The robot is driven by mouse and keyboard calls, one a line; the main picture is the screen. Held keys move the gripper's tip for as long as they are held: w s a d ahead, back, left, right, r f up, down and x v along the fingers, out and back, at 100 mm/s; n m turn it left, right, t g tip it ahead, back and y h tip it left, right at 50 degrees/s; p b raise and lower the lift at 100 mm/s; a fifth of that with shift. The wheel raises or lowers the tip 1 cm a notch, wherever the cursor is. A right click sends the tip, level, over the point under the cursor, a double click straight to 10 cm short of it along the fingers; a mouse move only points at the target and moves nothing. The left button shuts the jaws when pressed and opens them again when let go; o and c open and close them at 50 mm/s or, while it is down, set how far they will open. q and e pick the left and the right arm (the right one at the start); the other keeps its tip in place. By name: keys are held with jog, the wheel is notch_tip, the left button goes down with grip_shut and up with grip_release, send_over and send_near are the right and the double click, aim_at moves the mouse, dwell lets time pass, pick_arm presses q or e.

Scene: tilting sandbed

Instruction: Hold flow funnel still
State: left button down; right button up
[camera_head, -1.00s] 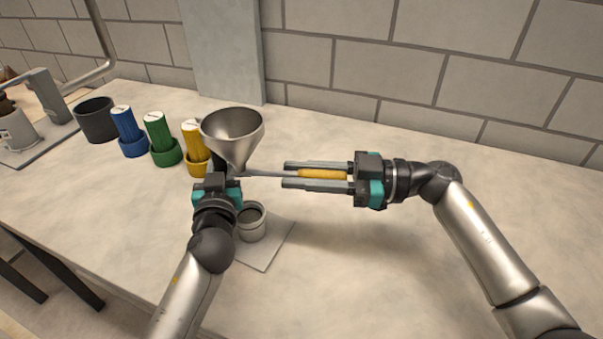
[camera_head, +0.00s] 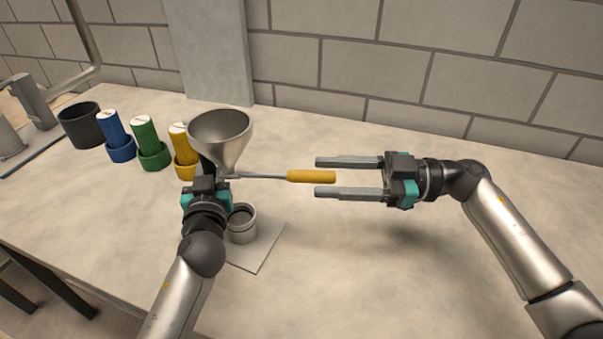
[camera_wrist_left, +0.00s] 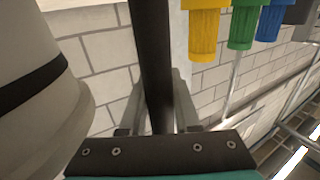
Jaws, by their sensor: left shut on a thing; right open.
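The metal flow funnel (camera_head: 221,138) is upright with its wide mouth up. My left gripper (camera_head: 204,172) is just below and left of it, shut on a dark bar (camera_wrist_left: 157,65) that appears to be the funnel's handle. A thin metal rod with a yellow handle (camera_head: 303,177) sticks out to the right from the funnel's lower end; whether they are joined is unclear. My right gripper (camera_head: 317,178) is open. Its fingertips lie on either side of the yellow handle's end, with visible gaps. A grey cup (camera_head: 242,224) stands below the funnel, partly hidden by my left gripper.
Blue (camera_head: 113,132), green (camera_head: 147,143) and yellow (camera_head: 180,146) cylinders stand in matching cups at the left, near a black pot (camera_head: 80,125). A flat plate (camera_head: 257,248) lies under the grey cup. The right side of the table is clear; a block wall (camera_head: 420,80) stands behind.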

jog(key=d, duration=0.5)
jog(key=shift+s+d, duration=0.2)
jog(key=shift+s, duration=0.05)
pick_arm(q)
jog(key=c, duration=0.6)
grip_release()
jog(key=shift+o, duration=0.2)
